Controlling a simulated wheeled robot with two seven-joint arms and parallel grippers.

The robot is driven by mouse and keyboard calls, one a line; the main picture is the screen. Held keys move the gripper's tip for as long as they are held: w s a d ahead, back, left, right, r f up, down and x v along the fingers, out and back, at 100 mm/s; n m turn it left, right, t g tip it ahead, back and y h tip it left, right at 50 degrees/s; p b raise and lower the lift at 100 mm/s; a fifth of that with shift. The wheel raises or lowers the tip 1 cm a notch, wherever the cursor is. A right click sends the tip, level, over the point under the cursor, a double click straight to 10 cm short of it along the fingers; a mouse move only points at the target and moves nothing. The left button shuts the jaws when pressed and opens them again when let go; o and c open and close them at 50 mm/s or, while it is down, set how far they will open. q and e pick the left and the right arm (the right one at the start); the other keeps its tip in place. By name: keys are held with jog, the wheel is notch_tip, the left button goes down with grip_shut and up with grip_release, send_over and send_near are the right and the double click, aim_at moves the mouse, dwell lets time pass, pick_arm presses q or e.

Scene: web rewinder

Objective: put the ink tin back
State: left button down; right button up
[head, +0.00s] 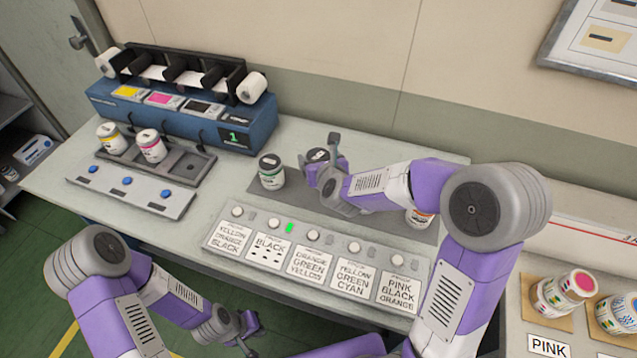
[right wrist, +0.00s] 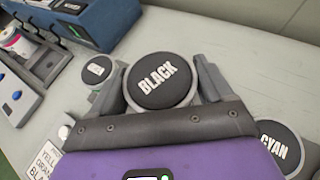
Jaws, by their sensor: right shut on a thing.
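My right gripper (head: 322,172) is shut on the black ink tin, whose dark lid (right wrist: 157,80) reads BLACK in the right wrist view. A finger lies on each side of it. In the head view only the tin's dark top (head: 318,155) shows, over the grey mat (head: 350,212). A tin with a dark lid (head: 271,170) stands just left of it. A tin with a CYAN lid (right wrist: 281,147) shows at the right in the right wrist view. Another tin (head: 418,218) is partly hidden behind my right arm. My left gripper (head: 248,335) is open and empty, low at the front.
A blue machine (head: 235,135) showing 1 stands at the back left. Its tray (head: 205,165) holds a yellow tin (head: 111,138) and a pink tin (head: 150,146); its right place is empty. Cards line the front, a green light (head: 290,228) beside BLACK. More jars (head: 565,292) stand right.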

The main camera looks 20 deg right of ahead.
notch_tip(320, 180, down, 7)
jog(key=shift+r+b, duration=0.2)
jog(key=shift+b, duration=0.7)
jog(key=shift+r, duration=0.1)
jog(key=o, duration=1.4)
